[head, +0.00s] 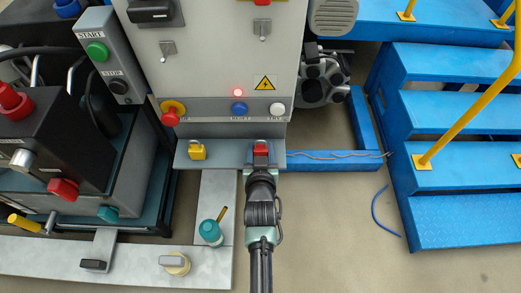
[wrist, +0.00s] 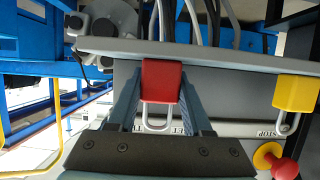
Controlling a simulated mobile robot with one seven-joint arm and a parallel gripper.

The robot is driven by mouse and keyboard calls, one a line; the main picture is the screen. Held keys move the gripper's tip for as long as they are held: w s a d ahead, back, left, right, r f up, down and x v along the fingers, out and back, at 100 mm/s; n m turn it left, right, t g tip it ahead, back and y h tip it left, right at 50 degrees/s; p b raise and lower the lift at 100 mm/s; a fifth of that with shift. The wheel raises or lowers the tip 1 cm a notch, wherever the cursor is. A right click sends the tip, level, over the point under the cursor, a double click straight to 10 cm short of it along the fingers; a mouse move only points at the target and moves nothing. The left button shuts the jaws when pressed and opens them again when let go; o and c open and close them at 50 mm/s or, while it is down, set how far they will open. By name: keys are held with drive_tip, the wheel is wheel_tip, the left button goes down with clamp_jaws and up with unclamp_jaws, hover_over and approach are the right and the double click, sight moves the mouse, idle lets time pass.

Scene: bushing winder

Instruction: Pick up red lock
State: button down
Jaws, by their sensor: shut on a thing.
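The red lock (head: 260,150) is at the grey ledge (head: 225,161) on the front of the grey cabinet. In the wrist view the red lock (wrist: 162,82) sits between the two fingers of my gripper (wrist: 160,88), its metal shackle pointing toward the gripper's base. My gripper (head: 260,160) is shut on the red lock, one finger against each side. Whether the lock still touches the ledge cannot be told.
A yellow lock (head: 197,151) is on the ledge to the left, also in the wrist view (wrist: 293,92). A red knob (head: 171,118) and blue and white buttons are above the ledge. Blue steps (head: 455,175) with yellow rails stand at right. Floor between is mostly clear, with a loose blue cable (head: 382,210).

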drive_tip(key=shift+r, duration=0.1)
drive_tip(key=shift+s+r+p, duration=0.2)
drive_tip(key=shift+r+p, duration=0.4)
drive_tip(key=shift+p, duration=0.35)
wheel_tip(320, 180, up, 6)
drive_tip(key=p, duration=0.4)
drive_tip(key=shift+f, duration=0.1)
drive_tip(key=s+p, duration=0.7)
drive_tip(key=s, duration=1.2)
drive_tip(key=shift+s, duration=0.3)
drive_tip(key=shift+f, duration=0.1)
